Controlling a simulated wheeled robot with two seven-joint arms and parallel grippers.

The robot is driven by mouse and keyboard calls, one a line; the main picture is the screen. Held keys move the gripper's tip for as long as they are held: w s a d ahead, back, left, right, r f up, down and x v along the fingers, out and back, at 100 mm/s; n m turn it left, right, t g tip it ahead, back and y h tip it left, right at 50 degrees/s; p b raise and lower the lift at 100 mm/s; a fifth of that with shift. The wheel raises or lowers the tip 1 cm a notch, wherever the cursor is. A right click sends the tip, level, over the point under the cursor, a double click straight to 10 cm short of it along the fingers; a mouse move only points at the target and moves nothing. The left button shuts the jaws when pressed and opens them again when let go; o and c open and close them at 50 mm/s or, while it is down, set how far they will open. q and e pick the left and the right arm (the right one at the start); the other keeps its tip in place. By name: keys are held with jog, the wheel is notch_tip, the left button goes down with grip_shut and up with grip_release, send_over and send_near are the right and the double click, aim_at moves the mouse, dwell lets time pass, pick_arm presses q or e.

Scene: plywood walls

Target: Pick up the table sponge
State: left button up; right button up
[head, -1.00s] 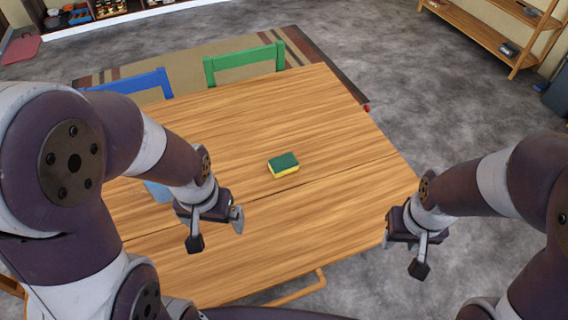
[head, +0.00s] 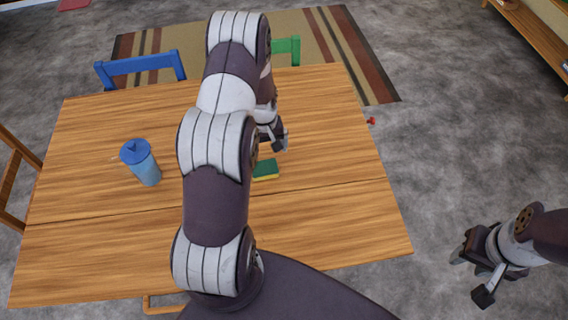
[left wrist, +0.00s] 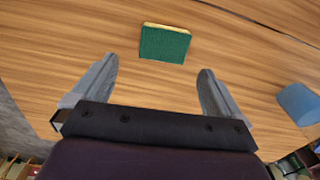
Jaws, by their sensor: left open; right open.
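The table sponge (head: 265,170), green on top with a yellow layer below, lies on the wooden table (head: 330,200). In the head view my left arm hides its left part. My left gripper (head: 275,140) is over the table just beyond the sponge. In the left wrist view the whole sponge (left wrist: 165,43) shows ahead of the open, empty fingers of my left gripper (left wrist: 158,85), roughly centred between them and apart from them. My right gripper (head: 472,278) is open and empty, off the table's right side.
A blue bottle (head: 142,163) stands on the table to the left; a blue shape (left wrist: 299,103) shows at the right of the left wrist view. A blue chair (head: 140,68) and a green chair (head: 288,48) stand at the far edge. The table right of the sponge is clear.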

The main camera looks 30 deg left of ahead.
aim_at(264, 167)
pick_arm(q)
jog(key=f, duration=0.2)
jog(key=s+a+f, duration=0.1)
jog(key=shift+s+f+p, duration=0.1)
jog(key=shift+f+p, duration=0.3)
jog(key=f, duration=0.1)
jog(key=w+f+p, duration=0.1)
jog(key=f, duration=0.1)
jog(key=shift+d+f, duration=0.2)
jog(key=f, duration=0.2)
jog(key=f+p, duration=0.1)
jog(key=f, duration=0.1)
jog(key=shift+s+a, duration=0.1)
jog(key=shift+a, duration=0.25)
jog(key=shift+f, duration=0.2)
jog(key=shift+c, duration=0.3)
pick_arm(e)
jog(key=r, duration=0.3)
jog(key=shift+s+a+r, duration=0.15)
jog(key=shift+s+a, duration=0.05)
jog(key=shift+a, duration=0.1)
pick_arm(q)
jog(key=c, duration=0.6)
pick_arm(e)
jog(key=shift+s, duration=0.1)
